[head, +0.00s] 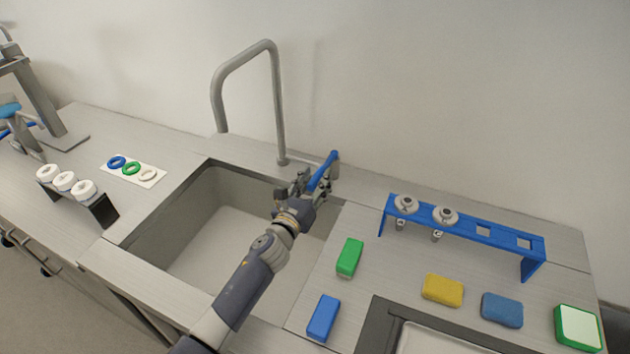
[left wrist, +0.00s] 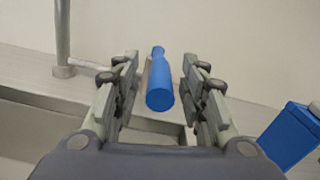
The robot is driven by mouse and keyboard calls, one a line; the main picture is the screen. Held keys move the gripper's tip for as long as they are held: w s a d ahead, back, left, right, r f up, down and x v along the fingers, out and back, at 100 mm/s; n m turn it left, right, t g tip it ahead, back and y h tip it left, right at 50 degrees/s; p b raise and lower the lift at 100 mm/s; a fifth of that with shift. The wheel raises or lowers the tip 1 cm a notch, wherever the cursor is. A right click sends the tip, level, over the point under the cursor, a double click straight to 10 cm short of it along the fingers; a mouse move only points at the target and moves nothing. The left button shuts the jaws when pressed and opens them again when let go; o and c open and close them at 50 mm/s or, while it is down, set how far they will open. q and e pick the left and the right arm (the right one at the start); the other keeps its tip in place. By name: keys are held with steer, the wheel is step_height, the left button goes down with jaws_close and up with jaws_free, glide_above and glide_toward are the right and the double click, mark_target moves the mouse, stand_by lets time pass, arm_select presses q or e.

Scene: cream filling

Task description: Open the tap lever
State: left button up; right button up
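The tap (head: 276,100) is a grey bent pipe standing behind the sink; its lower part also shows in the left wrist view (left wrist: 62,40). Its blue lever (head: 323,171) is at the right of the tap base and slants up to the right. In the left wrist view the blue lever (left wrist: 159,85) lies between the two fingers, with gaps on both sides. My left gripper (head: 308,188) is open around the lever, over the sink's back right corner; its fingers also show in the left wrist view (left wrist: 158,90). My right gripper is not in view.
The sink (head: 215,240) is empty below my left arm. A blue rack (head: 462,228) holding two nozzles stands to the right. Green, blue and yellow sponges (head: 442,290) lie in front of it. White-capped bottles (head: 65,181) and coloured rings (head: 131,168) are at the left.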

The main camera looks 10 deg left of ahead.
arm_select(q)
steer(key=shift+c, duration=0.5)
jaws_close()
steer(key=shift+d+f+b, duration=0.1)
steer(key=shift+d+b, duration=0.15)
steer(key=shift+b, duration=0.05)
steer(key=d+n+y+b, duration=0.1)
steer(key=y+b, duration=0.1)
steer(key=d+n+y+b, duration=0.2)
steer(key=b, duration=0.1)
steer(key=shift+s+y, duration=0.15)
steer(key=shift+y, duration=0.15)
